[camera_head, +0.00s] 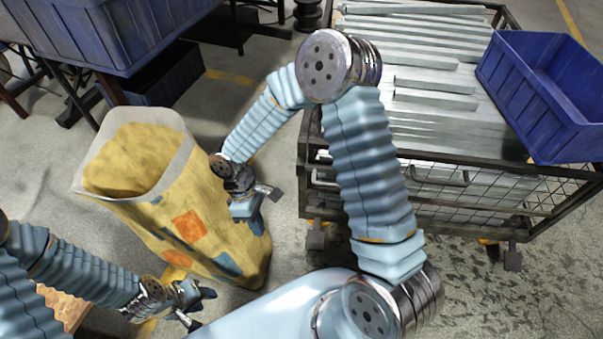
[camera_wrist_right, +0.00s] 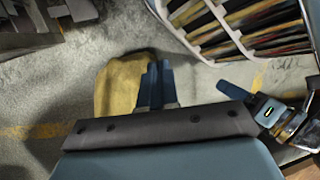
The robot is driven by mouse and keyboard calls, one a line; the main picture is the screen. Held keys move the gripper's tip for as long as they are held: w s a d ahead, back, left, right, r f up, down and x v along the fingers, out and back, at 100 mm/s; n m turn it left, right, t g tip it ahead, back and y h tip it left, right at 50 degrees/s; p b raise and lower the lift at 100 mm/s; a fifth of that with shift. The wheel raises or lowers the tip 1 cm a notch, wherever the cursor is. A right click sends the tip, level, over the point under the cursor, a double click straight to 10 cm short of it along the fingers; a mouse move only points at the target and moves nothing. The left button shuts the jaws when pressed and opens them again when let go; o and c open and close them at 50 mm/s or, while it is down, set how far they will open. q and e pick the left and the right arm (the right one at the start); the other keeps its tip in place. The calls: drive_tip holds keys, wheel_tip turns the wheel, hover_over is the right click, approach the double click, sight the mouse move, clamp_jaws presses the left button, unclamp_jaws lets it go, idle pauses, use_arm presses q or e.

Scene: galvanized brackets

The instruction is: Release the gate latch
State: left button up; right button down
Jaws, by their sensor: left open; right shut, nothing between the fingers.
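A wire-mesh cage cart (camera_head: 470,213) stands at the right in the head view, its front gate side facing me. A dark curved handle (camera_head: 440,181) shows on the front; I cannot tell whether it is the latch. My right arm covers the cart's left front part. My right gripper (camera_head: 246,211) is shut and empty in front of the yellow bag, left of the cart and apart from it. Its closed fingers (camera_wrist_right: 157,84) also show in the right wrist view. My left gripper (camera_head: 201,308) is open and empty at the lower left, below the bag.
A large yellow bag (camera_head: 205,215) with an open top stands left of the cart. Galvanized metal bars (camera_head: 430,58) fill the cart, and a blue bin (camera_head: 540,95) sits tilted on its right edge. Another blue bin (camera_head: 100,35) is at the upper left. Floor right of the cart's front is clear.

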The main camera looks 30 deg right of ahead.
drive_tip(key=w+d+r+n+h, duration=0.1)
drive_tip(key=w+d+r+h, duration=0.1)
drive_tip(key=r, duration=0.6)
drive_tip(key=w+d+r+n+t+h, duration=0.1)
drive_tip(key=w+d+r+n+h, duration=0.1)
drive_tip(key=r, duration=0.6)
drive_tip(key=w+d+h, duration=0.1)
drive_tip(key=w+h, duration=0.1)
drive_tip(key=w, duration=0.1)
drive_tip(key=shift+d+h+p, duration=0.15)
drive_tip(key=shift+h+p, duration=0.15)
drive_tip(key=shift+h, duration=0.1)
drive_tip(key=d+r+x, duration=0.1)
drive_tip(key=x, duration=1.2)
drive_tip(key=shift+s+d+p, duration=0.15)
drive_tip(key=shift+d+p, duration=0.25)
drive_tip(key=shift+d, duration=0.05)
drive_tip(key=shift+r, duration=0.15)
